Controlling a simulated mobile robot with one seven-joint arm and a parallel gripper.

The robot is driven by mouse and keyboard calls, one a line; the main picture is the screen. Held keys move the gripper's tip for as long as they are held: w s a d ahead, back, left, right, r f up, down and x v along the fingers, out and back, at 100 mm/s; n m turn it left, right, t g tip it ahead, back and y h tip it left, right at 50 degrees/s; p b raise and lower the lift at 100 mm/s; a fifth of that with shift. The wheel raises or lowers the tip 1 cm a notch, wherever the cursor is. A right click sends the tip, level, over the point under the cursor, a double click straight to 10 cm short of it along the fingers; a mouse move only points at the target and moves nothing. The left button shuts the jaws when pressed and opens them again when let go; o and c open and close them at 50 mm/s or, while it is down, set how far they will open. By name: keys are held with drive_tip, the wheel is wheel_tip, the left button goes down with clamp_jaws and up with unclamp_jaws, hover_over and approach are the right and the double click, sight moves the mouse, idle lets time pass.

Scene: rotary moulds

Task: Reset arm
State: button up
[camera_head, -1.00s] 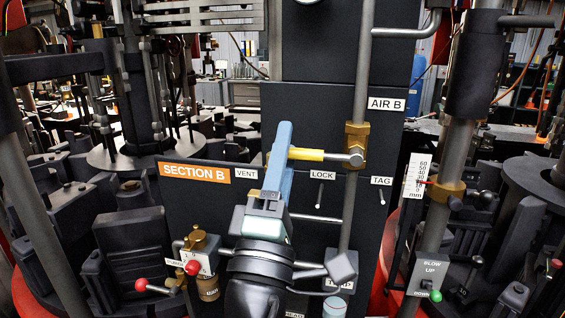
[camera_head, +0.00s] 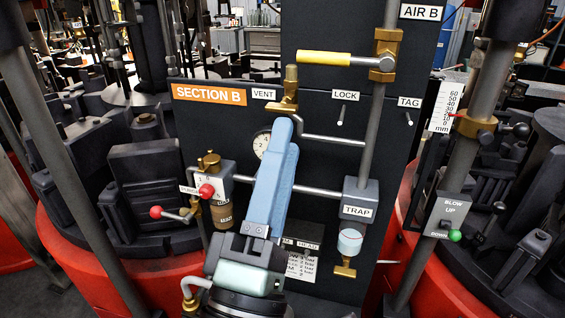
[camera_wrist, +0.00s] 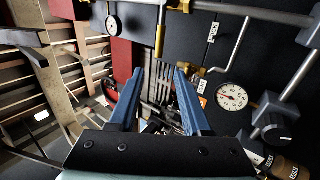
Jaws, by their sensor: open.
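My gripper (camera_head: 283,135) points up in the lower middle of the head view, in front of the dark SECTION B panel, its blue fingers seen edge-on. In the wrist view my gripper (camera_wrist: 158,75) shows two blue fingers apart with nothing between them. A yellow-handled valve lever (camera_head: 325,58) lies above the fingers on the AIR B pipe, apart from them. It points left, level with the pipe fitting. A pressure gauge (camera_head: 262,142) on the panel is partly hidden by the fingers.
A TRAP unit (camera_head: 359,200) with a clear bowl sits to the right. A BLOW switch box (camera_head: 446,213) with a green knob is farther right. Red rotary mould bases flank the panel.

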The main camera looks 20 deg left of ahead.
drive_tip(key=s+d+r+m+t+p, duration=0.1)
drive_tip(key=d+r+m+p, duration=0.2)
drive_tip(key=r+m, duration=0.6)
drive_tip(key=s+d+r+m+t+p, duration=0.1)
drive_tip(key=d+r+m, duration=0.4)
drive_tip(key=r, duration=1.2)
drive_tip(key=s+m+p, duration=0.1)
drive_tip(key=m+p, duration=0.1)
drive_tip(key=m, duration=0.2)
drive_tip(key=shift+s+d+t, duration=0.2)
drive_tip(key=shift+d+t, duration=0.1)
drive_tip(key=shift+d, duration=0.05)
drive_tip(key=shift+f, duration=0.15)
